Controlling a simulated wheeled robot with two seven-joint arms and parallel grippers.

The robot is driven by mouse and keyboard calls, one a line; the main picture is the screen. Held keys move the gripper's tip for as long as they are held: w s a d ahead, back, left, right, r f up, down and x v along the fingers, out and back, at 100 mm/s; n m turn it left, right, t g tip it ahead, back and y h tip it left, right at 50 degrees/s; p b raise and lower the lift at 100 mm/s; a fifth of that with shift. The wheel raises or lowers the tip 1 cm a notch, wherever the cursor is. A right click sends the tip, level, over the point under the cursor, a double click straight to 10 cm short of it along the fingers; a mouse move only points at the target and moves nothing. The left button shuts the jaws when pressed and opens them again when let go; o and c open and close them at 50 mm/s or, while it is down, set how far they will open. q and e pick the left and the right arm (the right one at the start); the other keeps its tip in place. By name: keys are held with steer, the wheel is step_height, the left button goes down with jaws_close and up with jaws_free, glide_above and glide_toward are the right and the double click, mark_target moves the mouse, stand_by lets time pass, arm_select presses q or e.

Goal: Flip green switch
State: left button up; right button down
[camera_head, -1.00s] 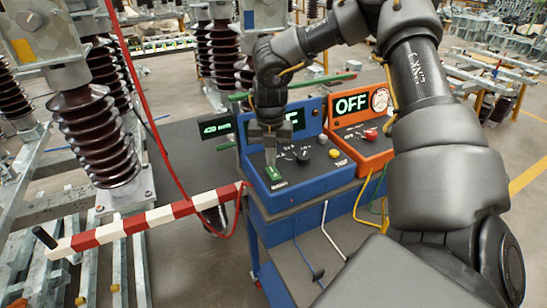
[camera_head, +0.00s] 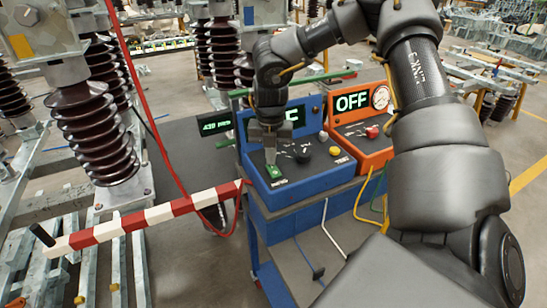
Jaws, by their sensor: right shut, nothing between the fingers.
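The green switch (camera_head: 273,172) sits on the front left of the blue control box's (camera_head: 318,172) sloped panel. My right gripper (camera_head: 270,160) points down with its fingertips right at the switch, touching it or just above it; I cannot tell which. The gripper is shut and holds nothing. My right arm covers part of the box's lit display, so only its last letter shows. My left gripper is not in view.
An orange box (camera_head: 378,146) with an OFF display stands right of the blue one. A black knob (camera_head: 303,156) and a yellow button (camera_head: 335,151) are on the blue panel. A red-and-white barrier bar (camera_head: 150,215) and brown insulators (camera_head: 95,135) stand left.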

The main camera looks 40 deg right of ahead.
steer(key=shift+f+b, duration=0.5)
steer(key=shift+f, duration=0.05)
steer(key=shift+r, duration=0.1)
steer(key=shift+r+p, duration=1.4)
steer(key=shift+r, duration=2.1)
